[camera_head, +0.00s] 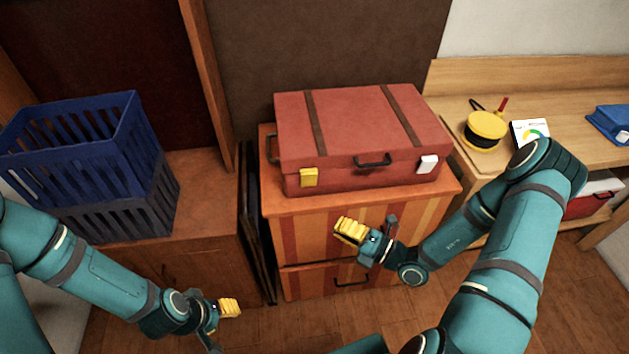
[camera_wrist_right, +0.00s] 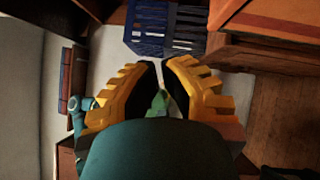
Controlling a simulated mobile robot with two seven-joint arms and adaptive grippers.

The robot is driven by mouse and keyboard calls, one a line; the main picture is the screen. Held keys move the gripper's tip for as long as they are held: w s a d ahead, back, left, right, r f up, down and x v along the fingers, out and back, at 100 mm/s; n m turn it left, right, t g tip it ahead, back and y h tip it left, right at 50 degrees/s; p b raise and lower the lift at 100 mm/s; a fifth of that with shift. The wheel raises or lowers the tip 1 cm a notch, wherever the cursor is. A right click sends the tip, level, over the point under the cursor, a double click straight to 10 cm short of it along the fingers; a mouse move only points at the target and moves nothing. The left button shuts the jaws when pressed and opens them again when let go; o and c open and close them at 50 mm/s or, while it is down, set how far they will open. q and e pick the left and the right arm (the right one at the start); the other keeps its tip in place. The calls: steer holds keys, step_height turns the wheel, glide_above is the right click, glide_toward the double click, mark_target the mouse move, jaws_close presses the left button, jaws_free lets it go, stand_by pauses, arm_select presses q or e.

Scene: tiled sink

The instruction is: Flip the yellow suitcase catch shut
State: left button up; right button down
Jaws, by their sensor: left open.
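A closed red suitcase (camera_head: 345,125) with two dark straps lies on an orange striped cabinet. The yellow catch (camera_head: 309,177) is on its front face near the left end. I cannot tell from this view whether it is flipped up or down. A white catch (camera_head: 427,164) is near the right end, with a dark handle between. My right gripper (camera_head: 350,231) is in front of the cabinet, below and right of the yellow catch, apart from it. In the right wrist view its yellow fingers (camera_wrist_right: 161,68) show a narrow empty gap. My left gripper (camera_head: 230,308) is open and empty, low at the left.
The orange cabinet (camera_head: 360,225) has drawers with dark handles. A wooden bench (camera_head: 540,75) at the right holds a yellow round object (camera_head: 485,128) and a white gauge (camera_head: 531,132). The space before the suitcase is free.

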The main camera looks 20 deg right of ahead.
steer(key=d, duration=0.1)
steer(key=m+t+h, duration=0.1)
steer(key=d+m, duration=0.1)
steer(key=shift+w+d+r+t+h, duration=0.3)
steer(key=shift+w+t, duration=0.1)
glide_toward(303, 177)
steer(key=a+f+x, duration=0.1)
steer(key=x, duration=0.4)
steer(key=shift+w+d+r+b, duration=0.15)
steer(key=shift+w+r+b, duration=0.3)
steer(key=shift+w+r, duration=0.15)
